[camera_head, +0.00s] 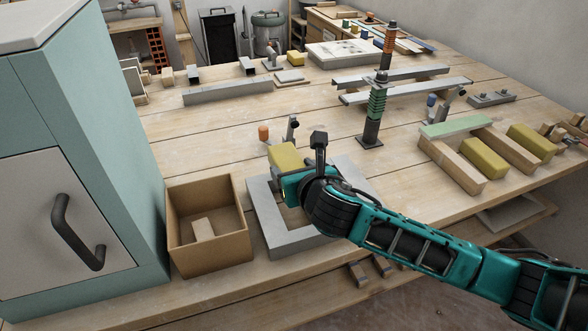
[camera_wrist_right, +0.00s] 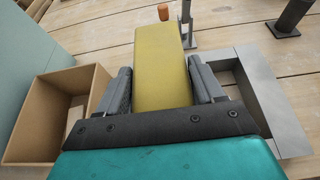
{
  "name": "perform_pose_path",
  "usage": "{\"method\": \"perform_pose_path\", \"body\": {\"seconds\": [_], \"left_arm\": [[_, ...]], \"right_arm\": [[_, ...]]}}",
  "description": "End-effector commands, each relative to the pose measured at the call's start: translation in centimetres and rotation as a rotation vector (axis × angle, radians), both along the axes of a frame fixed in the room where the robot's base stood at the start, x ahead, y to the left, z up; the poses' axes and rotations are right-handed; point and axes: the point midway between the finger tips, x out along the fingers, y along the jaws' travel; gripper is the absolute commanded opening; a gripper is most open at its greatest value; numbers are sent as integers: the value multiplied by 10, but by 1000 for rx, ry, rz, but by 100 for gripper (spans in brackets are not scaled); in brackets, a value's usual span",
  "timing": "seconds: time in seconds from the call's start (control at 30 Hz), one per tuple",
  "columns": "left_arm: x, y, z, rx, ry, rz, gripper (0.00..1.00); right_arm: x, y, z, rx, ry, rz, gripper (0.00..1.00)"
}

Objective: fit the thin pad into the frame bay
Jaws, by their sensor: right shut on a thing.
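My right gripper (camera_head: 294,184) is shut on a yellow pad (camera_head: 284,157), with its dark fingers on both sides of it in the wrist view (camera_wrist_right: 163,85). The pad also shows in the wrist view (camera_wrist_right: 160,60), pointing away from the gripper. The grey square frame (camera_head: 284,243) lies on the table below the right gripper and arm. Its bay is partly hidden by them. The pad is over the far part of the frame in the head view; its height above it is hard to tell. The frame's right side shows in the wrist view (camera_wrist_right: 268,100). My left gripper is not in view.
A cardboard box (camera_head: 208,255) with a small wooden block (camera_head: 203,229) stands left of the frame. A dark post with green rings (camera_head: 372,112) stands behind. Wooden and yellow blocks (camera_head: 482,158) lie at right.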

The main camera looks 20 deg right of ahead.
Motion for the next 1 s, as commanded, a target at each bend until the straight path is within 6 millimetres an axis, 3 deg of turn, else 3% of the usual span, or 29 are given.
{"method": "perform_pose_path", "body": {"seconds": [0.6, 1.0], "left_arm": [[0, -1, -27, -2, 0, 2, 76], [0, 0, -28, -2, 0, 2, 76]], "right_arm": [[0, 0, -52, -1, -1, 0, 36], [0, 0, -56, 0, 0, 0, 36]]}}
